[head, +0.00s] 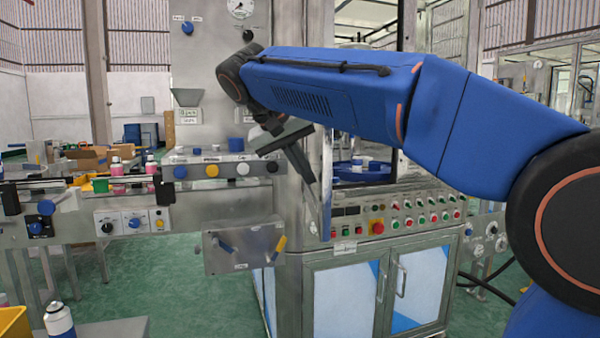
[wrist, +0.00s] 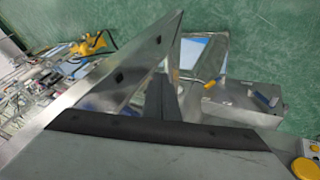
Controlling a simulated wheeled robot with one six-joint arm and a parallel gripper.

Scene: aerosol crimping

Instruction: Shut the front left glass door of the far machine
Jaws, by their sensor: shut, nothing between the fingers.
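The far machine (head: 345,250) is a steel cabinet with a button panel. Above the panel, on the left of its opening, a narrow upright panel with a metal edge (head: 326,190) shows nearly edge-on and stands out toward me; it looks like the front left glass door, standing open. My gripper (head: 308,176) is shut and empty, pointing down just left of this panel. I cannot tell whether they touch. In the wrist view the dark fingers of my gripper (wrist: 158,88) point up the picture, close to a slanting steel frame (wrist: 110,82).
Two lower glass doors with handles (head: 381,285) are below the button panel (head: 395,215). A blue round table (head: 375,174) shows inside the opening. A steel box with levers (head: 243,246) juts out on the left, beside a conveyor with cans. Green floor lies in front.

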